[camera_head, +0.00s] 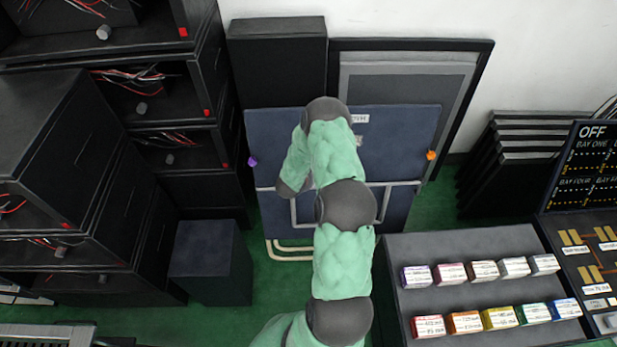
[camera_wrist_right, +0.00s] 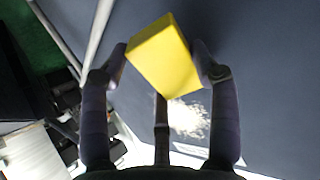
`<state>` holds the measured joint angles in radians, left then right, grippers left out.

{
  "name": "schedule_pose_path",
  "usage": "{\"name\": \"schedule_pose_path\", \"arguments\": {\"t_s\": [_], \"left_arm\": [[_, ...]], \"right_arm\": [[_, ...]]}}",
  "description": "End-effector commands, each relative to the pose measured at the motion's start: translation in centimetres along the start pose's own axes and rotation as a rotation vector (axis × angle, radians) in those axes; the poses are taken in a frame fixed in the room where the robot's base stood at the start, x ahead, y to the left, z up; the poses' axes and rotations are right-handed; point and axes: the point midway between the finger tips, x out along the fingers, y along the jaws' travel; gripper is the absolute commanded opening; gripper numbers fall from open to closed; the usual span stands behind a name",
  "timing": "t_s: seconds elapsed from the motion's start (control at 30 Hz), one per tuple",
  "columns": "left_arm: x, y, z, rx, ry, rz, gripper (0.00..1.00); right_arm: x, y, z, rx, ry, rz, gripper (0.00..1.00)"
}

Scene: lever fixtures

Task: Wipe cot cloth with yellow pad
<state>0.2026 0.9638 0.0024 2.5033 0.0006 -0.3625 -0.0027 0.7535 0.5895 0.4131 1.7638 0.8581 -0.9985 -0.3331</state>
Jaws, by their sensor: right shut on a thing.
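The dark blue cot cloth (camera_head: 400,130) stands upright in a pale tube frame in the head view, partly hidden by my green right arm. In the right wrist view the cloth (camera_wrist_right: 270,75) fills much of the background and bears a pale, powdery smudge (camera_wrist_right: 188,117). My right gripper (camera_wrist_right: 162,58) is shut on the yellow pad (camera_wrist_right: 165,55), one finger on each side. The pad is tilted in the fingers and appears above the smudge; I cannot tell whether it touches the cloth. The head view hides the pad and this gripper behind my arm. My left gripper is not in view.
Black equipment racks (camera_head: 120,230) crowd the left, with a dark box (camera_head: 212,262) beside them. At lower right a sloped tray (camera_head: 480,255) holds several coloured labelled blocks, next to a switch panel (camera_head: 590,170). Green floor (camera_head: 260,310) shows between them.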

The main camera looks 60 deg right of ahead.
Motion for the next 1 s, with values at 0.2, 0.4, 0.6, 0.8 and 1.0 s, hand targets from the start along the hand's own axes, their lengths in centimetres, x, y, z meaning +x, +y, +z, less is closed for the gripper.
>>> {"name": "schedule_pose_path", "arguments": {"t_s": [0.2,0.4,0.6,0.8,1.0], "left_arm": [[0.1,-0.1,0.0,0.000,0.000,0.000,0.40],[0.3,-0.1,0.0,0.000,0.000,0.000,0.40],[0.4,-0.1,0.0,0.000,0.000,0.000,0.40],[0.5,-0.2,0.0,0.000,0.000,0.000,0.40],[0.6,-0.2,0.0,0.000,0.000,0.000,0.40]], "right_arm": [[0.2,1.4,-1.5,-0.048,0.077,-0.065,0.35],[0.1,2.5,-2.7,-0.089,0.146,-0.132,0.35],[-0.4,3.4,-3.7,-0.127,0.214,-0.205,0.35],[-1.2,4.2,-4.5,-0.162,0.281,-0.283,0.35],[-2.4,5.0,-5.0,-0.192,0.342,-0.365,0.35]]}}
